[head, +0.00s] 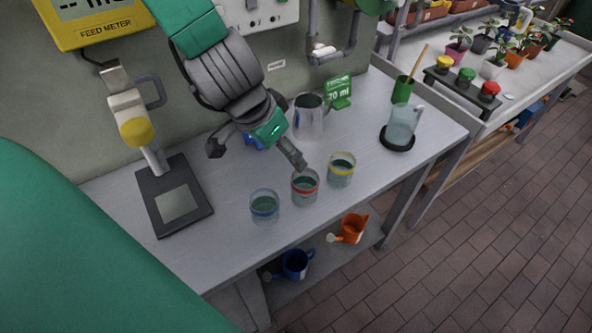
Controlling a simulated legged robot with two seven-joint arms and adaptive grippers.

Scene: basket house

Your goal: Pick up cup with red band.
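The cup with the red band (305,188) is a small clear cup standing upright on the grey table, in the middle of a row of three. The cup with the blue band (265,206) is at its left and the cup with the yellow band (341,170) at its right. My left gripper (254,152) is above the table behind the row, with its fingers spread wide and nothing visible between them. Its right fingertip appears close to the red-banded cup's far rim; I cannot tell whether they touch. My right gripper is not in view.
A metal pitcher (309,118) and green 70 ml sign (338,92) stand behind the cups. A clear jug (402,127) on a black base is at the right. A dark scale plate (174,194) lies left. The table's front edge is near the cups.

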